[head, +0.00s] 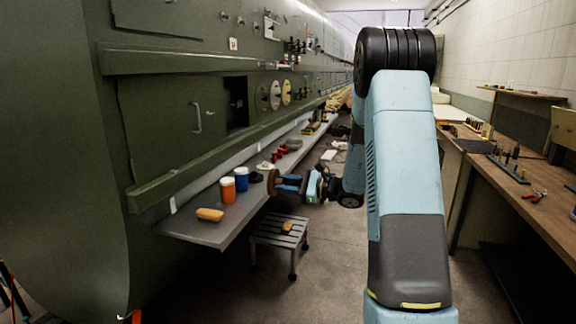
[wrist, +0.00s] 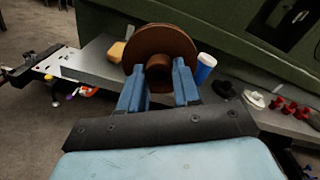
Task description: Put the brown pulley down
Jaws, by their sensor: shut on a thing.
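The brown pulley (wrist: 150,42) is a round flanged disc with a hub, held upright between the blue fingers of my gripper (wrist: 160,82) in the wrist view. The gripper is shut on the hub. In the head view the pulley (head: 271,182) shows edge-on at the left end of my gripper (head: 283,184), close to the front edge of the grey shelf (head: 212,232). I cannot tell whether it touches the shelf.
On the shelf stand an orange jar (head: 228,190), a blue jar (head: 241,180), an orange block (head: 210,214), a dark item (head: 255,177) and red parts (head: 278,154). A step stool (head: 272,238) stands below. A workbench (head: 530,190) is at right. The shelf's near corner is bare.

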